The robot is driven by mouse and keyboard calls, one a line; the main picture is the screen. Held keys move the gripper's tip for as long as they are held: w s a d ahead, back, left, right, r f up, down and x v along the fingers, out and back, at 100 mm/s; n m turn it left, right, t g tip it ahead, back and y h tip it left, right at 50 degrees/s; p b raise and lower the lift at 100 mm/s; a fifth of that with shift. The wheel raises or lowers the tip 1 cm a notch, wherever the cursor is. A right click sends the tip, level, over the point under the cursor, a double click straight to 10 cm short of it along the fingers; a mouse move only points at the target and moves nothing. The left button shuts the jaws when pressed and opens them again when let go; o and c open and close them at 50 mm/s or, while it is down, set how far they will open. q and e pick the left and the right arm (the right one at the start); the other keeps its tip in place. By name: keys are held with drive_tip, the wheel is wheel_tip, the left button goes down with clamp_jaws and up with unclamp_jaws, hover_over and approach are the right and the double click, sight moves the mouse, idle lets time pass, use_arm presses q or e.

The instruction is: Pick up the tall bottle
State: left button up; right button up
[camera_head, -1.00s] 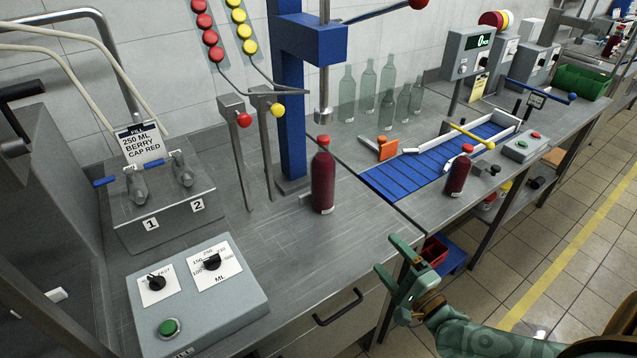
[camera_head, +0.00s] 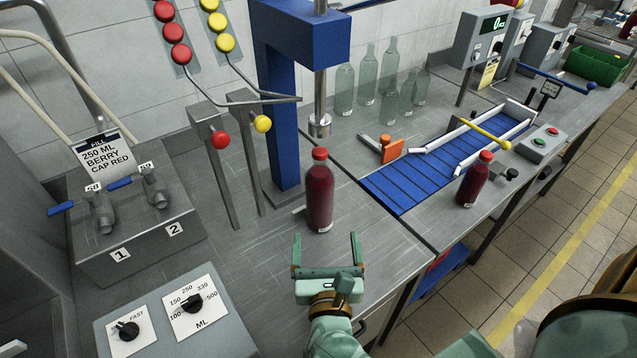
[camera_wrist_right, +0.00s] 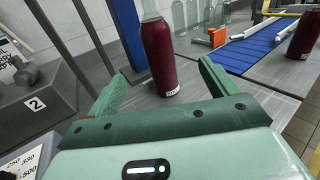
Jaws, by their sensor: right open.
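A tall bottle (camera_head: 319,197) of dark red liquid with a red cap stands upright on the grey counter, below the metal head of the blue press. My right gripper (camera_head: 326,240) is open and empty just in front of it, its two fingers pointing toward it. In the right wrist view the bottle (camera_wrist_right: 160,55) stands ahead, between the directions of the open fingers (camera_wrist_right: 164,72), and is not held; its cap is cut off at the top. A second red-capped bottle (camera_head: 474,179), looking shorter, stands at the right beside the conveyor. My left gripper is not in view.
The blue press (camera_head: 283,100) rises behind the bottle. Levers with red (camera_head: 220,139) and yellow balls stand to its left, with a filling station (camera_head: 130,235) and a dial box (camera_head: 175,325) nearer. Several clear bottles (camera_head: 367,80) and a blue conveyor (camera_head: 425,170) are at the right.

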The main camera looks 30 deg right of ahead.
sight(323, 195)
drive_tip(key=x, duration=1)
drive_tip(key=shift+r, duration=0.1)
drive_tip(key=shift+w+d, duration=0.25)
drive_tip(key=shift+w, duration=0.2)
drive_tip(key=x, duration=0.5)
drive_tip(key=shift+w+a, duration=0.1)
drive_tip(key=shift+a, duration=0.15)
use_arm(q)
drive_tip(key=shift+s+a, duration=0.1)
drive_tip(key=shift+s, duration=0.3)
use_arm(e)
drive_tip(key=shift+c, duration=0.4)
drive_tip(key=c, duration=1.5)
drive_tip(key=shift+r, duration=0.1)
drive_tip(key=shift+c, duration=1)
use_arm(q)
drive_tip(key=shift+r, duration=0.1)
